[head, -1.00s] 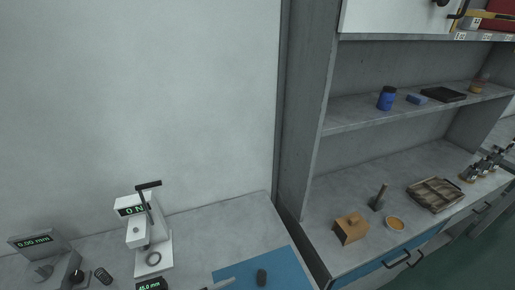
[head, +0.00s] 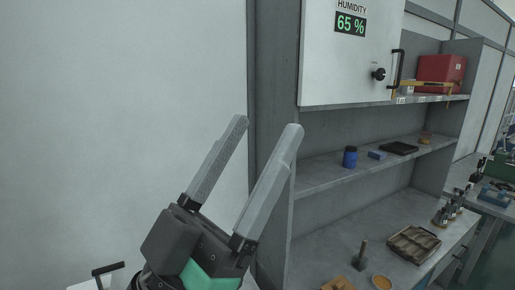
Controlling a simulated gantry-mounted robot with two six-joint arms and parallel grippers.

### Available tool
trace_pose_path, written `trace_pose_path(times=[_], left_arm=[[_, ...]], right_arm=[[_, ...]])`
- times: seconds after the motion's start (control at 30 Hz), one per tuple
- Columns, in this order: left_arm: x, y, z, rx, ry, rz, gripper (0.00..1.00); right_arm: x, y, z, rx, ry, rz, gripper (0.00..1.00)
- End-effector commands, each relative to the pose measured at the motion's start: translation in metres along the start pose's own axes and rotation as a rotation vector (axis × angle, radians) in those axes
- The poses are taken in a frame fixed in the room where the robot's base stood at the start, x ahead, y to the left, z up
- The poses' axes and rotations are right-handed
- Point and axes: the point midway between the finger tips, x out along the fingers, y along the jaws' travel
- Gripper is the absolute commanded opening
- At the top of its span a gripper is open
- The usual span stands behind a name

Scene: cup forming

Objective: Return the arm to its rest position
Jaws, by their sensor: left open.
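My left gripper (head: 245,145) is raised in the lower middle of the head view, with its two long grey fingers pointing up and to the right. The fingers are apart and nothing is between them. It is in front of the plain wall and the left side of the shelf unit, and touches nothing that I can see. It hides most of the left worktable. My right gripper is not in view.
A shelf unit stands at the right with a white humidity cabinet (head: 352,65) reading 65 %. A blue jar (head: 350,157) and a dark tray (head: 398,148) are on its shelf. A wooden tray (head: 413,244) lies on the counter. The left wall is bare.

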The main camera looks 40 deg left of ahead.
Motion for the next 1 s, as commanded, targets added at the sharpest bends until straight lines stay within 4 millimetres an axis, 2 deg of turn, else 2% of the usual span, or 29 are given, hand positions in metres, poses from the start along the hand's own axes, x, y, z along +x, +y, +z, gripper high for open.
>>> trace_pose_path(times=[0.07,0.3,0.47,0.57,0.9,1.0], left_arm=[[0.000,0.008,-0.004,-0.040,0.000,0.027,0.70],[0.002,0.007,-0.004,-0.039,-0.003,0.026,0.70],[0.022,0.007,-0.023,-0.037,-0.003,0.025,0.70],[0.050,0.006,-0.048,-0.036,-0.003,0.024,0.70],[0.172,0.005,-0.160,-0.034,-0.003,0.024,0.70],[0.194,0.004,-0.180,-0.034,-0.003,0.023,0.70]], right_arm=[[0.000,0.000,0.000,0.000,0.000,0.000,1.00],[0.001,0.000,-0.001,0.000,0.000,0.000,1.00],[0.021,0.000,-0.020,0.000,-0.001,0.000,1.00],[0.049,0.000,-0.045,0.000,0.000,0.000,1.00],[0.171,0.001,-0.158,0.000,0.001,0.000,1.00],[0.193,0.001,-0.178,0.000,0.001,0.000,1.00]])
